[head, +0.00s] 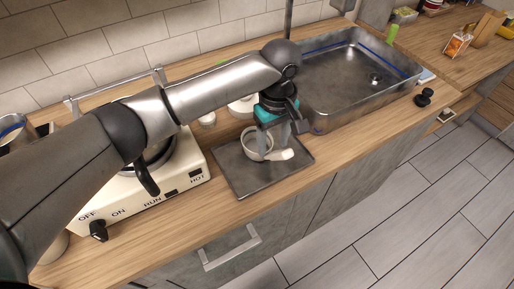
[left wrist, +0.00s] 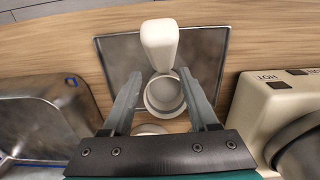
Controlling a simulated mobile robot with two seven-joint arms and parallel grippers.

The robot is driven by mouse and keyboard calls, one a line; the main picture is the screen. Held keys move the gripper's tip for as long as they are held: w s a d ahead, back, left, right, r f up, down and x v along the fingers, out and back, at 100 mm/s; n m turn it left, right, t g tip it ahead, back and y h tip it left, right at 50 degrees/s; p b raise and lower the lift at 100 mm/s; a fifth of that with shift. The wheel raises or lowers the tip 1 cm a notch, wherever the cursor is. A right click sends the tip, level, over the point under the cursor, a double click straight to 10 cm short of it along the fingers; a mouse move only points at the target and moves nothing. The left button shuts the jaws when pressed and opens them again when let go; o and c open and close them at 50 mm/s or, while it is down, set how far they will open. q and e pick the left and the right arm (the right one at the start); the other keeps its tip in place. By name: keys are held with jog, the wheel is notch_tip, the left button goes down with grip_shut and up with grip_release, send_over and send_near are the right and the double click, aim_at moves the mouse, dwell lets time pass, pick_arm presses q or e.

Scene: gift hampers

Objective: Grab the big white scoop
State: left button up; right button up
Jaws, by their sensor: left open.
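The big white scoop (head: 255,143) lies on a dark grey tray (head: 241,181) on the wooden counter. Its handle (head: 281,155) points right in the head view. In the left wrist view the scoop's round bowl (left wrist: 164,95) shows between my fingers and its thick handle (left wrist: 160,44) reaches past them. My left gripper (head: 283,140) is open above the scoop, with a finger on each side of the bowl in the wrist view. I cannot tell whether a finger touches it. My right gripper is not in view.
A cream stove (head: 150,195) with knobs stands left of the tray. A metal sink (head: 345,110) is at the right. A white round container (head: 241,105) stands behind the tray, partly hidden by my arm. The counter in front of the tray is clear.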

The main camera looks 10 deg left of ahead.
pick_arm(q)
jog(key=f, duration=0.2)
jog(key=f+b, duration=0.1)
jog(key=f, duration=0.2)
jog(key=shift+s+a+f, duration=0.1)
jog(key=shift+a+f, duration=0.1)
jog(key=shift+f, duration=0.15)
grip_shut()
jog(key=shift+r, duration=0.1)
